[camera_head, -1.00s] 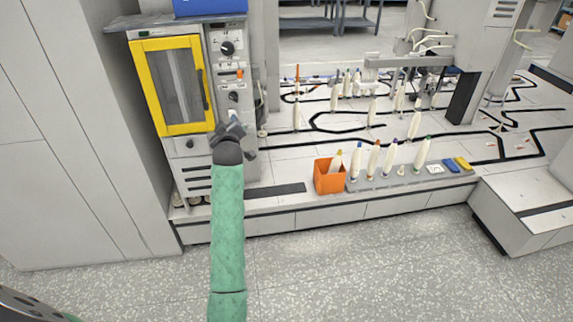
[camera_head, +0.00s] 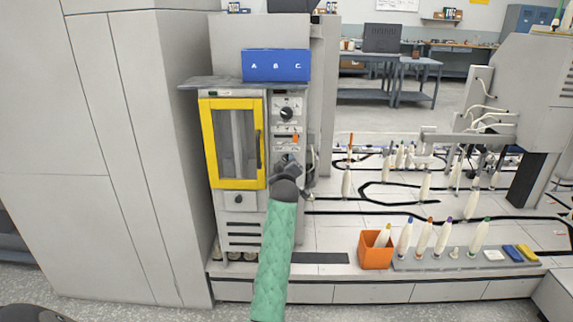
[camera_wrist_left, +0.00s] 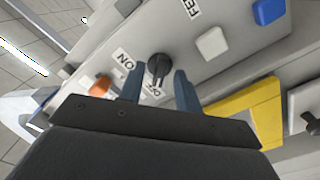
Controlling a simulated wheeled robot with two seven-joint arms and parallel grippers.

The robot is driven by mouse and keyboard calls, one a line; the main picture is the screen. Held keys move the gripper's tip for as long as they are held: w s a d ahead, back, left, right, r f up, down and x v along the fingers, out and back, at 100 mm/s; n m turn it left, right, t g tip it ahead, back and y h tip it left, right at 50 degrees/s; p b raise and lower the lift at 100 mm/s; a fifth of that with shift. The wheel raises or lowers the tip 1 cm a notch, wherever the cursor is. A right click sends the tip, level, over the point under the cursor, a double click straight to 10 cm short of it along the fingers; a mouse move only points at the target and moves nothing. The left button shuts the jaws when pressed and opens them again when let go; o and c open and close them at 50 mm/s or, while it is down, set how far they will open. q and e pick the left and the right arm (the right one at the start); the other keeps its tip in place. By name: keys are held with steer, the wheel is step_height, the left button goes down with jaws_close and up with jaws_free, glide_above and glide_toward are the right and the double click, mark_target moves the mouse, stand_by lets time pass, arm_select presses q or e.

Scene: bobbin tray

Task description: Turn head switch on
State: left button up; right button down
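A black rotary switch (camera_wrist_left: 158,66) sits on the grey control panel in the left wrist view. An ON label (camera_wrist_left: 124,62) is to its left and an OFF label (camera_wrist_left: 153,92) is below it. I cannot tell for sure which label it points at. My left gripper (camera_wrist_left: 159,74) is open, with one blue-grey finger on each side of the switch. I cannot tell whether the fingers touch it. In the head view my left gripper (camera_head: 288,167) is at the panel below the orange switch (camera_head: 295,138) and hides the rotary switch. My right gripper is not in view.
A larger dial (camera_head: 287,113) is higher on the panel. A yellow-framed door (camera_head: 207,150) is left of it. A blue box (camera_head: 276,66) marked A B C stands on top. White (camera_wrist_left: 212,42) and blue (camera_wrist_left: 268,12) buttons are near the switch. An orange bin (camera_head: 376,252) stands right.

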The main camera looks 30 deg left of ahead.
arm_select(q)
steer(key=shift+c, duration=0.4)
jaws_close()
